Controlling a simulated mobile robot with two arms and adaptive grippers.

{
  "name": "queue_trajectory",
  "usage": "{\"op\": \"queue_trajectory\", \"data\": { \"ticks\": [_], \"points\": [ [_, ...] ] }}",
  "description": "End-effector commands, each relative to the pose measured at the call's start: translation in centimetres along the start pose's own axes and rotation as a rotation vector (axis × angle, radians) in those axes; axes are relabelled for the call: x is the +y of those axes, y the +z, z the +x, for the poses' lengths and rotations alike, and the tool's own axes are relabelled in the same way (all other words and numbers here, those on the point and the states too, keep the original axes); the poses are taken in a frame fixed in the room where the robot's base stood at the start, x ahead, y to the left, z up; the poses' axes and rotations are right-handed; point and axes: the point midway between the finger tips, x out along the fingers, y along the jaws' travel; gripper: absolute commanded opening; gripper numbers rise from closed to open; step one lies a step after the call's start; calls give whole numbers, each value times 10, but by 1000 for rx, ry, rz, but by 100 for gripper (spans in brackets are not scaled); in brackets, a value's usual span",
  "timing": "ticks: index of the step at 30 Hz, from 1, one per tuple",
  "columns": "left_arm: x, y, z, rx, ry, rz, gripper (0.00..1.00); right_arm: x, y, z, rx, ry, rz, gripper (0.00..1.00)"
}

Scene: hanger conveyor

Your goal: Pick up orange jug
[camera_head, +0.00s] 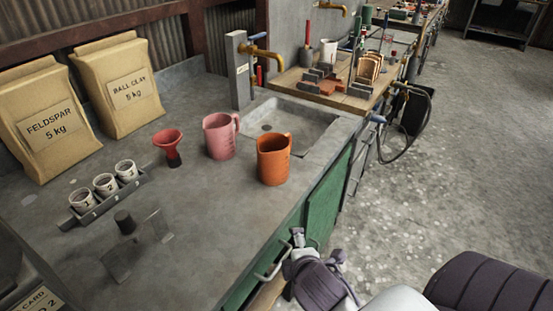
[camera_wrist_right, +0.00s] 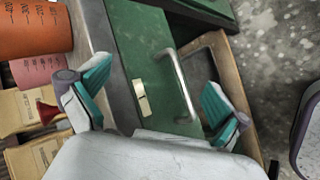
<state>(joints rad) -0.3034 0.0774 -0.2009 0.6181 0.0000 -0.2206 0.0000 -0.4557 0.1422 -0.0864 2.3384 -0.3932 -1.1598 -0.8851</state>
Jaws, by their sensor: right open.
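The orange jug (camera_head: 273,160) stands upright on the grey counter near its front edge, just in front of the sink. Its handle is on the far right side. It also shows, cut off, in the top left of the right wrist view (camera_wrist_right: 36,30). My right gripper (camera_head: 297,262) is in front of the counter, below and nearer than the jug, beside the green cabinet front. In the wrist view its teal-padded fingers (camera_wrist_right: 155,98) are spread and empty, with a green drawer and its handle behind them. The jug is outside the fingers. My left gripper is not in view.
A pink jug (camera_head: 220,136) stands just left of the orange one. A red funnel (camera_head: 169,145), a rack of small cups (camera_head: 94,209) and two paper sacks (camera_head: 118,88) are further left. The sink (camera_head: 290,124) and brass tap (camera_head: 262,54) are behind. A drawer handle (camera_head: 273,264) juts out.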

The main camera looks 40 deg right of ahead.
Motion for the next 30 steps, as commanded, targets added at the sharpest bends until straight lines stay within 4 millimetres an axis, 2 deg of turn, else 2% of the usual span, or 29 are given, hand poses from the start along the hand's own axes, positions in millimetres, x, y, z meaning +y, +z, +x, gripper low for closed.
{"op": "queue_trajectory", "data": {
  "ticks": [3,7,9,13,15,19,30],
  "points": [
    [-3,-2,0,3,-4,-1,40,48,3,8,-54,191,-358,100],
    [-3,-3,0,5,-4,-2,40,103,-1,11,-193,401,-848,100],
    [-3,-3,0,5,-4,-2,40,125,-6,9,-286,484,-1084,100],
    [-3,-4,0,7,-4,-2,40,151,-14,5,-430,575,-1393,100],
    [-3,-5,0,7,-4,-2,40,159,-17,3,-481,598,-1490,100],
    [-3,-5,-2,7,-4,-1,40,171,-21,9,-522,615,-1562,100],
    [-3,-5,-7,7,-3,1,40,213,-26,60,-520,614,-1562,100]
  ]
}}
